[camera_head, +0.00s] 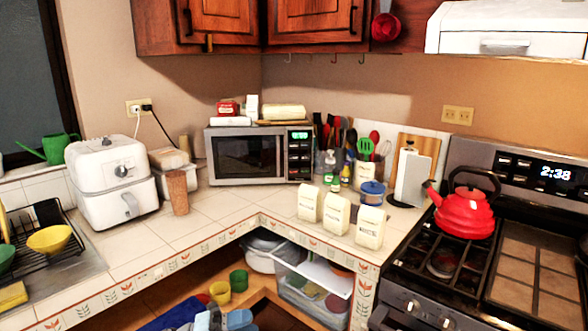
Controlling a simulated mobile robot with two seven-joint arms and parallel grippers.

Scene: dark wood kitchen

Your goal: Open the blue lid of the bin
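A flat dark blue surface (174,314) shows low at the bottom edge of the head view, below the counter. It looks like the blue lid of the bin, but the frame cuts it off and the bin's body is not visible. I cannot tell whether it is shut.
Yellow and green cups (221,292) and a clear plastic container (312,285) sit on the low shelf under the corner counter (140,245). The stove (440,290) with a red kettle (466,212) stands at the right. A dish rack (45,245) is at the left.

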